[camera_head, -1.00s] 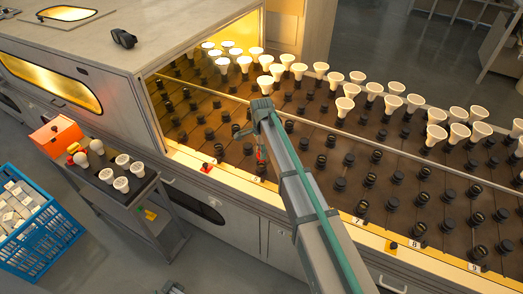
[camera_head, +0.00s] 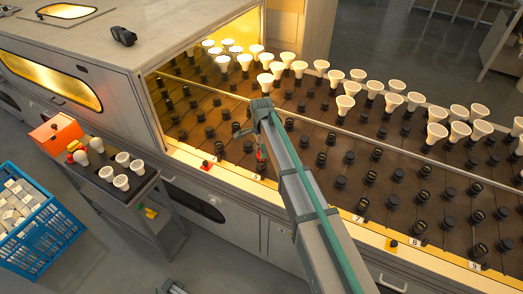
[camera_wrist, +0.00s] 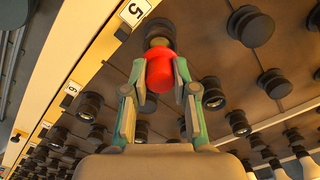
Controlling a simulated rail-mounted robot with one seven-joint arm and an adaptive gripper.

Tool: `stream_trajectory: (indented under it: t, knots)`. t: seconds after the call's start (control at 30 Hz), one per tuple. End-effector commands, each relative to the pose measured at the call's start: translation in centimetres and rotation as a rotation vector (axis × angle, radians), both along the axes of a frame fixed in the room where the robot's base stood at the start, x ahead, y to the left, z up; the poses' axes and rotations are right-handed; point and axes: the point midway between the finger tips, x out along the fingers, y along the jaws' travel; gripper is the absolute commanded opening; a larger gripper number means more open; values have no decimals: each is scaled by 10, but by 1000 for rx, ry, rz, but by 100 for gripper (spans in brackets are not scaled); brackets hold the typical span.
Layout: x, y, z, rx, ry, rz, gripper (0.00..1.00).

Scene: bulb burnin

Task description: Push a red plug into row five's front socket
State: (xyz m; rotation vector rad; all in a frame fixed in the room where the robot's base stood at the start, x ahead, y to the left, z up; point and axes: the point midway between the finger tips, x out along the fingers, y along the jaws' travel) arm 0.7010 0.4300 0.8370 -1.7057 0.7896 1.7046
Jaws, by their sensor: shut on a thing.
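A red plug (camera_wrist: 160,75) sits between the two fingers of my gripper (camera_wrist: 160,84) in the wrist view. The fingers are shut on its sides. The plug's far end points at a black socket (camera_wrist: 158,27) beside the row label 5 (camera_wrist: 134,11), the front one of that row. A brownish neck shows between red body and socket; whether it is seated I cannot tell. In the head view my gripper (camera_head: 262,160) is low over the front edge of the rack, partly hidden by my arm, with a bit of red showing.
Black sockets (camera_wrist: 250,26) stand close by on the brown deck, and the row 6 label (camera_wrist: 69,98) is on the cream front rail. White bulbs (camera_head: 345,103) fill the back rows. A cart (camera_head: 140,186) with bulbs and an orange bin (camera_head: 57,133) stands at left, beside a blue crate (camera_head: 40,240).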

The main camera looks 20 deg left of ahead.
Motion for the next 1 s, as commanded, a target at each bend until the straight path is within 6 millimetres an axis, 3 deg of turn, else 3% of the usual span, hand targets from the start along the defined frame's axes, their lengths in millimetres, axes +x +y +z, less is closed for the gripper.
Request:
stream_trajectory:
  t: [1.0]
  knots:
    - [0,0,-28,-1,1,0,1]
